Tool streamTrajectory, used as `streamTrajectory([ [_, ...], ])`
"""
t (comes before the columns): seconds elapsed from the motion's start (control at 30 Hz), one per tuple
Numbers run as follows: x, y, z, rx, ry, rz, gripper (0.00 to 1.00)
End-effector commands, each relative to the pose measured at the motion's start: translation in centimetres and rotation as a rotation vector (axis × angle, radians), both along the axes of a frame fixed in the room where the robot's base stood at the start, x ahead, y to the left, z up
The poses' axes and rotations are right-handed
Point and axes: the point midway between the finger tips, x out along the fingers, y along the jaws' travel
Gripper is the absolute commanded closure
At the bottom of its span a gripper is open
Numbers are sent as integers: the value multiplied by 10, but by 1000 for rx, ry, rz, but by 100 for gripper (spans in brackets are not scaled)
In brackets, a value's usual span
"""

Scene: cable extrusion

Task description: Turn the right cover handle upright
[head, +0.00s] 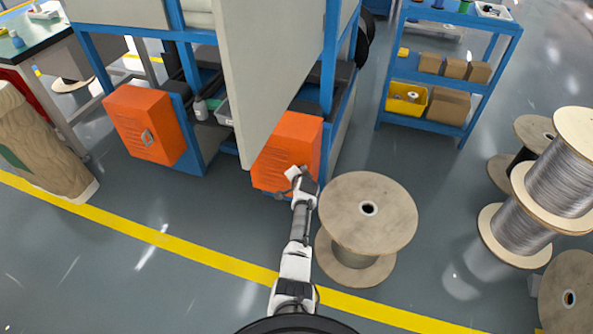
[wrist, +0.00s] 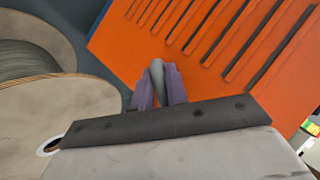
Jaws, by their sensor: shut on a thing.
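The right orange cover (head: 286,150) with slotted vents is at the base of the blue-framed machine. It also fills much of the wrist view (wrist: 215,60). My gripper reaches this cover low on its front in the head view (head: 282,192). In the wrist view my purple fingers (wrist: 158,88) are shut on the grey cover handle (wrist: 157,72), one finger on each side. Only the handle's rounded end shows between the fingers; the rest is hidden. In the head view my wrist covers the handle, so its exact angle is unclear.
A large wooden cable spool (head: 368,215) stands close to the right of my arm. The left orange cover (head: 145,125) has its own grey handle (head: 147,138). A beige panel (head: 262,75) hangs above the right cover. A blue shelf (head: 440,75) stands behind.

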Motion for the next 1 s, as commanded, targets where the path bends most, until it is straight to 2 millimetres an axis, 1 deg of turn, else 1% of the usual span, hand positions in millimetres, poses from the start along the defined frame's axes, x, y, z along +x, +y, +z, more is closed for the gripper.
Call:
streamTrajectory([
  [0.03,1,1,5,-43,13,2,100],
  [0.07,1,1,5,-71,20,2,100],
  [0.4,2,1,-2,-371,115,1,100],
  [0.6,1,-1,-4,-520,164,0,100],
  [0.8,1,-1,-3,-629,198,0,100],
  [1.0,0,-2,-2,-692,222,-1,100],
])
